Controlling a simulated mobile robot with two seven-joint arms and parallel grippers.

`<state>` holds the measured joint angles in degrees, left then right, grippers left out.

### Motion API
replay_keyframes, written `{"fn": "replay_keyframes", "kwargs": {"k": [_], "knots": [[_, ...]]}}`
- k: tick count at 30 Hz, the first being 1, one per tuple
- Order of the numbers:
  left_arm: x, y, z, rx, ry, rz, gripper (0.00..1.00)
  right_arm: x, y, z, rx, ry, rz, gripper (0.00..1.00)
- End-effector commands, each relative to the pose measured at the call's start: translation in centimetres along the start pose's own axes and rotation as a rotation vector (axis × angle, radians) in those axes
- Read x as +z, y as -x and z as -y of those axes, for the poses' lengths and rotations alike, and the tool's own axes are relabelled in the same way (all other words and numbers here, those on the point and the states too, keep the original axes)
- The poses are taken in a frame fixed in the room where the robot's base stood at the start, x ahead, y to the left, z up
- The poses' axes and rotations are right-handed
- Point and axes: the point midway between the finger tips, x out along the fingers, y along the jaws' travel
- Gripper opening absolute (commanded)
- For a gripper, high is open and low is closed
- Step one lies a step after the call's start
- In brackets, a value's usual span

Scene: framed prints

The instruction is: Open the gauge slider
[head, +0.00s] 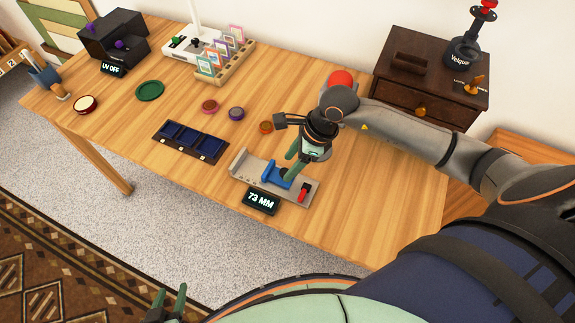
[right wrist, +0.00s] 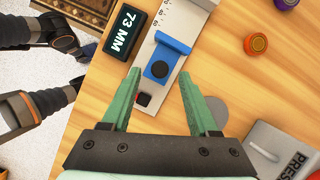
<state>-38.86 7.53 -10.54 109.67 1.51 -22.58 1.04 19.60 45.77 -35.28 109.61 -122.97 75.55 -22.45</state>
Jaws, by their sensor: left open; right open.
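The gauge has a grey bed (head: 245,165), a blue slider (head: 275,176) and a red piece (head: 304,192) at its right end. Its display (head: 261,200) reads 73 MM. My left gripper (head: 171,302) is open and empty, low at the bottom left, off the table.
A dark blue compartment tray (head: 190,140) lies left of the gauge. Several coloured discs, such as the purple one (head: 236,113), lie behind it. A card rack (head: 225,63), a black UV box (head: 113,38) and a brown cabinet (head: 425,83) stand further back.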

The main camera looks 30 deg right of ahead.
Motion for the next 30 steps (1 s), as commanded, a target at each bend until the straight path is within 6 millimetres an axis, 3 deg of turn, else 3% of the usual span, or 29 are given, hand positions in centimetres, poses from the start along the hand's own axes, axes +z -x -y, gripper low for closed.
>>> {"fn": "replay_keyframes", "kwargs": {"k": [6, 13, 18, 30], "knots": [[0.3, -0.2, 0.0, 0.000, 0.000, 0.000, 0.50, -0.1, 5.0, 0.2, -0.008, 0.003, -0.001, 0.61], [0.5, -0.4, 0.0, 0.000, 0.000, 0.000, 0.50, 0.0, 8.8, 0.1, -0.004, 0.001, 0.000, 0.61], [0.5, -0.5, 0.0, 0.000, 0.000, 0.000, 0.50, 0.0, 9.9, 0.0, -0.002, 0.000, 0.000, 0.61], [0.5, -0.4, 0.0, 0.000, 0.001, 0.001, 0.50, 0.0, 10.0, 0.0, -0.001, 0.000, 0.000, 0.61]]}}
